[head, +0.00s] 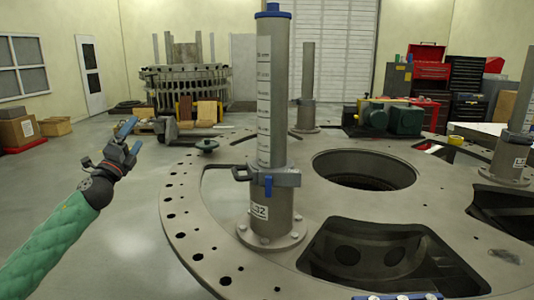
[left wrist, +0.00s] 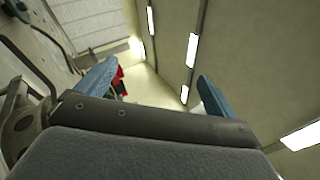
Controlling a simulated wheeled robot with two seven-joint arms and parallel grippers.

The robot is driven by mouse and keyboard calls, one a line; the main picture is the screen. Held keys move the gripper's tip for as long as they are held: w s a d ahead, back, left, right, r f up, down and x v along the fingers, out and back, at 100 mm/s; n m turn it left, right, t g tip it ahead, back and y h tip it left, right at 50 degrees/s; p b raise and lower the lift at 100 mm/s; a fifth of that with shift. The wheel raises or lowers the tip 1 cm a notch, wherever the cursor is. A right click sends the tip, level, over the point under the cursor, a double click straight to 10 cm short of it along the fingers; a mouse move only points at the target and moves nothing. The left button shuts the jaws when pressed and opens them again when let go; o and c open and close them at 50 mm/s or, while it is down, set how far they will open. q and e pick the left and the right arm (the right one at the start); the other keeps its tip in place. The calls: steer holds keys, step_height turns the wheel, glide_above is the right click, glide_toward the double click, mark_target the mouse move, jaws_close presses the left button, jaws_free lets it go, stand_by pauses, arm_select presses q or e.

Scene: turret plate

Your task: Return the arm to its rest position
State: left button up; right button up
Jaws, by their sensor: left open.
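My left arm comes in from the left of the head view in a green sleeve. Its gripper (head: 130,138) is raised left of the turret plate (head: 185,225), apart from it, and is open with nothing between the fingers. In the left wrist view the two blue fingers (left wrist: 150,90) stand wide apart, with only wall, ceiling lights and blurred background beyond. A tall grey graduated post (head: 272,110) with a blue cap stands upright on the plate, with a clamp (head: 268,177) around its lower part.
The plate has a large round opening (head: 365,168) and a wide cutout at the front. A second post (head: 308,75) stands farther back. Red tool chests (head: 430,70) and green machines (head: 405,120) are behind. The floor (head: 130,230) around my left arm is clear.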

arm_select(q)
steer(key=s+d+f+n+g+y+p, duration=0.1)
steer(key=s+d+f+n+g+y, duration=0.25)
steer(key=s+f+n, duration=0.5)
steer(key=s+d+f+n+g+y, duration=0.3)
steer(key=f+n+g, duration=0.25)
steer(key=f, duration=0.65)
steer(key=s+d+f+n+g+y+p, duration=0.1)
steer(key=s+d+f+n+g+y, duration=0.25)
steer(key=s+f+n, duration=0.55)
steer(key=s+d+f+g+h+p, duration=0.1)
steer(key=s+d+f+g+h, duration=0.1)
steer(key=s+d+f, duration=0.3)
steer(key=s+d+f+g+h+p, duration=0.1)
steer(key=s+d+f+g, duration=0.2)
steer(key=s+f, duration=0.8)
steer(key=s+d+f+g+h+p, duration=0.1)
steer(key=s+d+f, duration=0.6)
steer(key=s, duration=1)
steer(key=shift+s+f+g+h+p, duration=0.35)
steer(key=shift+g+h, duration=0.45)
steer(key=shift+g, duration=0.45)
arm_select(e)
steer(key=d+r+h, duration=0.1)
steer(key=d+r, duration=0.4)
steer(key=r, duration=0.4)
steer(key=shift+s+d+m+g, duration=0.3)
steer(key=shift+s+d, duration=0.05)
